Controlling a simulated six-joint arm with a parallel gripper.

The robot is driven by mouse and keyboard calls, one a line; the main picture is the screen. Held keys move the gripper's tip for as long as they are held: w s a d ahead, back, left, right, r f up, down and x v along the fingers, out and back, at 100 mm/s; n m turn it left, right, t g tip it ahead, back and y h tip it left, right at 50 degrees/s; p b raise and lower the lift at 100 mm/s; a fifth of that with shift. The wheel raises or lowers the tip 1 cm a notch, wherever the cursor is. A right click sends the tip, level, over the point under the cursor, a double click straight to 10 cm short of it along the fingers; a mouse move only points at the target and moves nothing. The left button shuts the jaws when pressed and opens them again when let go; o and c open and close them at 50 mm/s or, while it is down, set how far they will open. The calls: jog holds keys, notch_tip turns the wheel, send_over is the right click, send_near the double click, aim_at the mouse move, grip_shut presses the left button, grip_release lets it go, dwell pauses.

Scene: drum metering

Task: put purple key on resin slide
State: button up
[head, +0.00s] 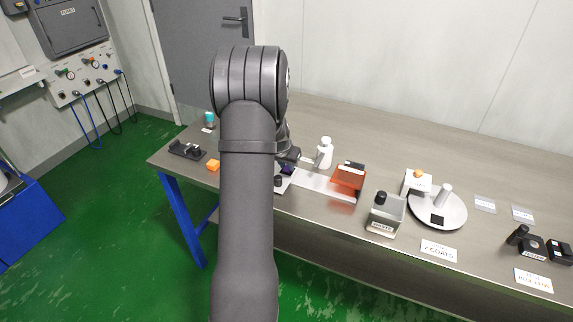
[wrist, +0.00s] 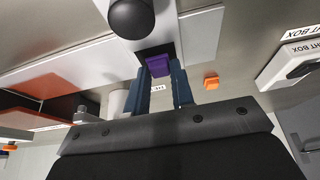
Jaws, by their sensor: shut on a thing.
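The purple key (wrist: 159,64) is a small purple block between the tips of my gripper (wrist: 161,74) in the wrist view, and the two dark blue fingers are shut on it. In the head view the key (head: 288,170) is a small dark purple patch, partly hidden by my arm. It is close to a pale piece with a black knob (wrist: 131,17); I cannot tell whether they touch. To the right of my gripper in the head view is an orange translucent piece (head: 348,181) beside a pale strip (head: 318,184). I cannot tell which part is the resin slide.
A white bottle (head: 325,152) stands behind the strip. The back of the table is clear.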

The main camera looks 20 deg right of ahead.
jog(key=shift+f, duration=0.15)
jog(key=o, duration=0.9)
jog(key=shift+o, duration=0.2)
jog(key=shift+r, duration=0.35)
jog(key=v, duration=1.1)
jog(key=shift+s+r, duration=0.15)
jog(key=shift+r, duration=0.1)
jog(key=shift+a, duration=0.1)
jog(key=x, duration=1.2)
jog(key=shift+r, duration=1.1)
